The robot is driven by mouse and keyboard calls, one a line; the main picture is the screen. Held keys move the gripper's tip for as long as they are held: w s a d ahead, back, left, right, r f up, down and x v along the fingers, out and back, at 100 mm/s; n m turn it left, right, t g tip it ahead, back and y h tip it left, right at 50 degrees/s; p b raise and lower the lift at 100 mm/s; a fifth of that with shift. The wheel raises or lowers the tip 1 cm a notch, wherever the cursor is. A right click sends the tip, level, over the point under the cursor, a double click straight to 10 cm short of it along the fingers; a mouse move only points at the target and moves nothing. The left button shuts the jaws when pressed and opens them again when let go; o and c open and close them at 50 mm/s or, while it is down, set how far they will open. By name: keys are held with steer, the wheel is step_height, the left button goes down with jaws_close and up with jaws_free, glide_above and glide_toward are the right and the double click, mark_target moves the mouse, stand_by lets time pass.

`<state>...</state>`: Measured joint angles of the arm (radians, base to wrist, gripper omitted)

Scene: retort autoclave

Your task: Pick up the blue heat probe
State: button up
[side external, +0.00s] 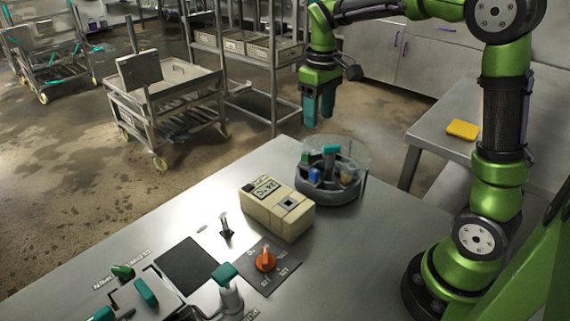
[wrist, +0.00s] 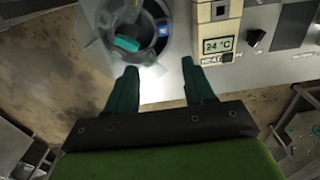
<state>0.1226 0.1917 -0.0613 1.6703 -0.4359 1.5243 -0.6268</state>
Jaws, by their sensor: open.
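The blue heat probe (side external: 314,175) appears as a small blue piece inside a round grey holder (side external: 328,192) with a clear rim. In the wrist view the blue piece (wrist: 163,30) sits near the right side of the holder (wrist: 100,22). A teal-topped piece (side external: 331,149) stands in the same holder and also shows in the wrist view (wrist: 126,44). My gripper (side external: 318,112) is above and slightly behind the holder, pointing down. In the wrist view its teal fingers (wrist: 162,78) are apart with nothing between them. The lower part of the blue piece is hidden.
A beige box with a display (side external: 278,208) stands beside the holder. An orange knob (side external: 265,259), a dark pad (side external: 188,266) and teal-handled controls (side external: 228,274) are nearer the front. A yellow item (side external: 463,130) lies on the right-hand counter. Space above the holder looks free.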

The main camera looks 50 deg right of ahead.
glide_above(315, 171)
steer(key=f, duration=1.1)
steer(key=shift+w+d+f, duration=0.15)
steer(key=shift+w+d, duration=0.1)
steer(key=shift+d, duration=0.05)
steer(key=f, duration=0.4)
steer(key=shift+s+a+f, duration=0.1)
steer(key=shift+s+a, duration=0.15)
steer(key=shift+a, duration=0.05)
steer(key=shift+f, duration=0.55)
jaws_close()
steer(key=shift+r, duration=0.1)
